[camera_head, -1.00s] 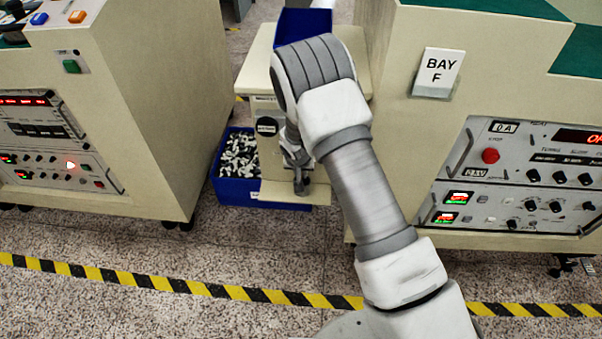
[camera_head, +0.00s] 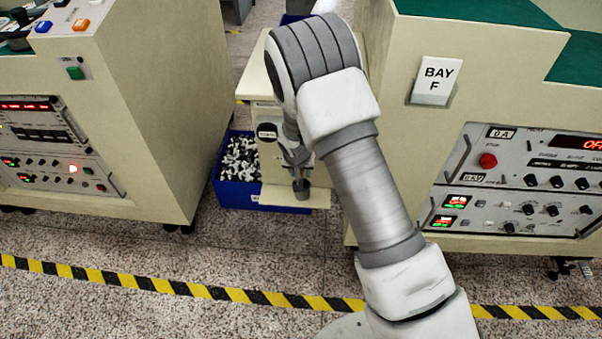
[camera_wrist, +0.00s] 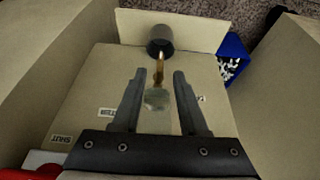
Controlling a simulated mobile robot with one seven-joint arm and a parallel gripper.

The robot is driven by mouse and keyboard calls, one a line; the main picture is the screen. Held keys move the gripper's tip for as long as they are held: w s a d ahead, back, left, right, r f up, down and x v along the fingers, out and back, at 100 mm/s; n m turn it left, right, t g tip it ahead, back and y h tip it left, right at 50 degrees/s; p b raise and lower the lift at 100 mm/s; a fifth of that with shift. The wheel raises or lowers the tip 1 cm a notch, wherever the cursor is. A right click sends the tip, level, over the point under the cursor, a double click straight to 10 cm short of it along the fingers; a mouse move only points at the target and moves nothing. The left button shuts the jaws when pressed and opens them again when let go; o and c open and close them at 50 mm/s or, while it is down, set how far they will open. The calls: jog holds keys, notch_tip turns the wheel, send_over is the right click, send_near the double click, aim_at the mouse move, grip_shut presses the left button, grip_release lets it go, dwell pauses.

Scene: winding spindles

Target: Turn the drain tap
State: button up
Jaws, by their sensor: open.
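The drain tap shows in the wrist view as a narrow brass piece (camera_wrist: 160,71) and a pale, blurred part (camera_wrist: 158,98) on the cream cabinet face. My gripper (camera_wrist: 161,72) is open, with one dark finger on each side of the tap. A gap shows between each finger and the tap. A dark round cup (camera_wrist: 160,40) stands beyond the fingertips at the spout end. In the head view the cup (camera_head: 301,188) stands on a small ledge, and my arm hides the tap.
A "SHUT" label (camera_wrist: 62,138) is on the cabinet face. A blue bin (camera_head: 262,197) of black and white parts stands left of the cream stand. Large control cabinets (camera_head: 165,130) flank the narrow gap, the right one marked "BAY F" (camera_head: 436,80). Striped tape crosses the floor.

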jog(key=p+v, duration=0.2)
jog(key=v, duration=1)
jog(key=shift+p, duration=0.35)
jog(key=shift+w, duration=0.1)
